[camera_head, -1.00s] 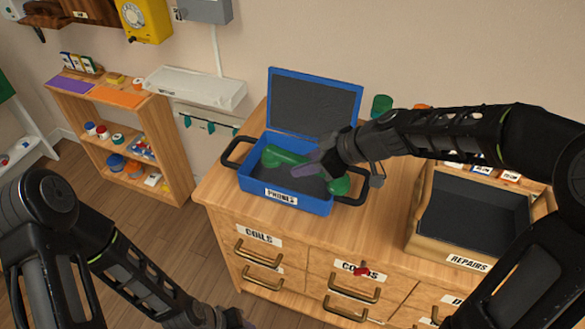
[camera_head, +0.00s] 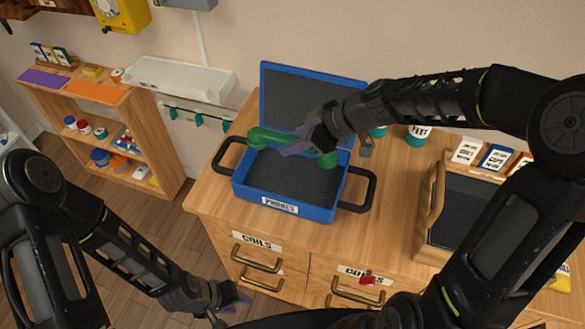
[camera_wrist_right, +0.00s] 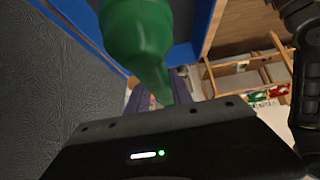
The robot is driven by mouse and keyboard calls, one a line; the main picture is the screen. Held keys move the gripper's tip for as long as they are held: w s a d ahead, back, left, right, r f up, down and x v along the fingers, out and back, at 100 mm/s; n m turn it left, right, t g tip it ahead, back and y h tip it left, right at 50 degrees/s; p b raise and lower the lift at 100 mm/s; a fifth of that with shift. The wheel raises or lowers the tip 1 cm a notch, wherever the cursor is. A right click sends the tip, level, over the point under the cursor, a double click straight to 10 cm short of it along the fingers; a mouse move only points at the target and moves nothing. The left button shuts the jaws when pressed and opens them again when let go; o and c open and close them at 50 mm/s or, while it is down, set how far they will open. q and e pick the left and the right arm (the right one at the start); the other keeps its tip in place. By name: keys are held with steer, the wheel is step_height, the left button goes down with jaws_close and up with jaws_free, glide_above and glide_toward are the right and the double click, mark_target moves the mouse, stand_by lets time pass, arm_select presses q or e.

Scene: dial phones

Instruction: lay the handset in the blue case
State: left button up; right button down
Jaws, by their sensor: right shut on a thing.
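The green handset (camera_head: 276,137) is held by my right gripper (camera_head: 300,146), which is shut on it. In the head view it lies across the back part of the open blue case (camera_head: 285,207), its left end over the back left corner. It looks raised above the dark lining; the exact gap is unclear. In the right wrist view one green end of the handset (camera_wrist_right: 137,35) shows close up, with the case's blue edge (camera_wrist_right: 85,18) behind it. My left gripper (camera_head: 232,303) is low in front of the drawers, away from the case; its jaw opening is unclear.
The case's raised lid (camera_head: 310,103) stands behind it, and black handles stick out at both sides. A wooden tray (camera_head: 436,205) stands to the right on the cabinet top (camera_head: 385,200). A green cup (camera_head: 418,135) is behind. Bare wood lies between case and tray.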

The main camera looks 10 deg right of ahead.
step_height(320, 180, down, 4)
steer(key=shift+f, duration=0.1)
step_height(320, 180, down, 4)
steer(key=shift+r, duration=0.15)
stand_by(0.4)
steer(key=shift+f+b, duration=0.65)
steer(key=shift+b, duration=0.25)
steer(key=c, duration=1.1)
jaws_free()
steer(key=shift+r, duration=0.1)
